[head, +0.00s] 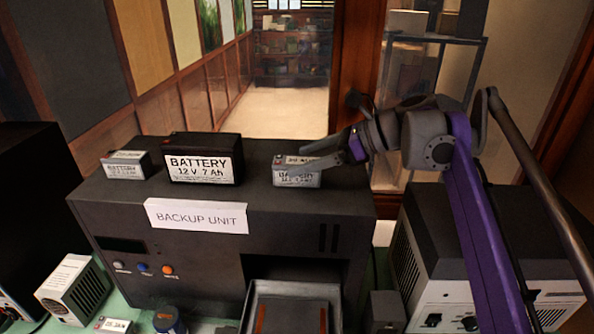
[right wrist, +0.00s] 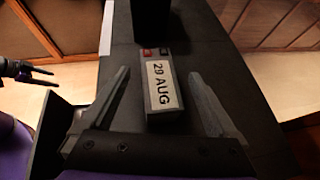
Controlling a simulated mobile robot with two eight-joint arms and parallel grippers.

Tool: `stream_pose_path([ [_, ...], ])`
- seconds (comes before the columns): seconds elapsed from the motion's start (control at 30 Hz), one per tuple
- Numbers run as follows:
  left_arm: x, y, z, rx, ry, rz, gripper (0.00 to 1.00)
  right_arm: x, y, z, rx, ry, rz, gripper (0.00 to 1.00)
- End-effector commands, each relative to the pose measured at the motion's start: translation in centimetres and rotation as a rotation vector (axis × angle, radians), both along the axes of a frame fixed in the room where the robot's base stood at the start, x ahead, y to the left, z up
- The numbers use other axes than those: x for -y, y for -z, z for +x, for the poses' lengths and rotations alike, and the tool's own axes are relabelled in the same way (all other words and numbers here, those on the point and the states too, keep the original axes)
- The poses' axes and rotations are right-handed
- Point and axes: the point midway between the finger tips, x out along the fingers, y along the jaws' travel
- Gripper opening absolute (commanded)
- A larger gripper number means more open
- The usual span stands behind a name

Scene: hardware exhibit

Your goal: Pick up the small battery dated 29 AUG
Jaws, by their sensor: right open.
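The small grey battery dated 29 AUG (right wrist: 162,85) stands on top of the dark backup unit, its date label readable in the right wrist view. In the head view this battery (head: 290,179) is at the right end of the unit's top. My right gripper (head: 307,160) reaches it from the right. In the right wrist view my right gripper (right wrist: 166,90) is open, with one finger on each side of the battery and gaps showing. My left gripper (right wrist: 40,76) shows small at the left of that view, fingers apart and empty. It is outside the head view.
A large black battery (head: 205,158) and another small battery (head: 125,165) stand left on the backup unit (head: 130,205). A small battery (head: 115,325) lies at the lower left, its date hard to read. A dark-topped box (head: 450,230) stands at right.

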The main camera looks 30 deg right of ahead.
Motion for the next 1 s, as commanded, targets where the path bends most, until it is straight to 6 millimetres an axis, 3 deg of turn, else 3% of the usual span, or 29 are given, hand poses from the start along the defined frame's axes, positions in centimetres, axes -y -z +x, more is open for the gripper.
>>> stream_pose_path([
  [0.17, 0.0, 0.0, -0.01, 0.0, 0.0, 0.0, 0.84, 0.02, 0.0, -0.01, 0.0, 0.0, 0.0, 0.9],
  [0.67, 0.0, 0.01, 0.0, 0.0, 0.0, 0.0, 0.84, 0.04, 0.01, -0.02, 0.0, 0.0, 0.0, 0.0],
  [1.0, 0.0, 0.01, 0.0, 0.0, 0.0, 0.0, 0.84, 0.01, -0.04, -0.04, 0.001, 0.0, 0.001, 0.0],
])
